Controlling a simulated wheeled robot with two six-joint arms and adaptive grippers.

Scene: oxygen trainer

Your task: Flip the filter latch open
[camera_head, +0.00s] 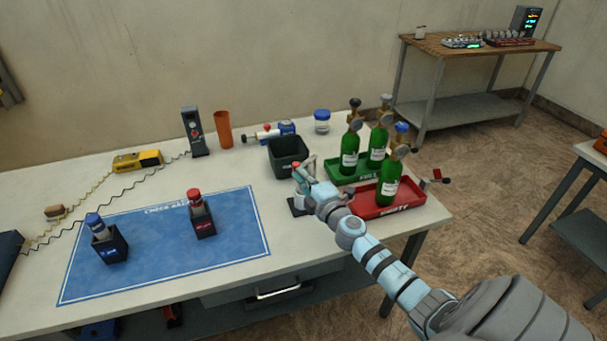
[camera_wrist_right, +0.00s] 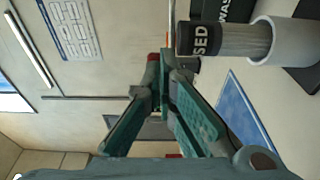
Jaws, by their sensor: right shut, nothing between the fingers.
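My right gripper (camera_head: 303,170) reaches in from the lower right over the table, beside the black bin. Its fingers are together and empty in the right wrist view (camera_wrist_right: 163,75). By the fingertips stands a small device on a dark base (camera_head: 297,206), mostly hidden by my gripper and wrist. In the right wrist view a grey cylinder (camera_wrist_right: 243,40) with a dark "USED" label sits in a white collar (camera_wrist_right: 284,42). A red-capped piece (camera_wrist_right: 153,57) shows just behind the fingertips; it may be the latch, and I cannot tell whether it touches them. My left gripper is out of view.
The black bin (camera_head: 288,149) is just behind. A green tray (camera_head: 343,179) and a red tray (camera_head: 410,201) with green bottles stand close on the right. The blue mat (camera_head: 160,259) on the left holds two small holders. Table between mat and device is clear.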

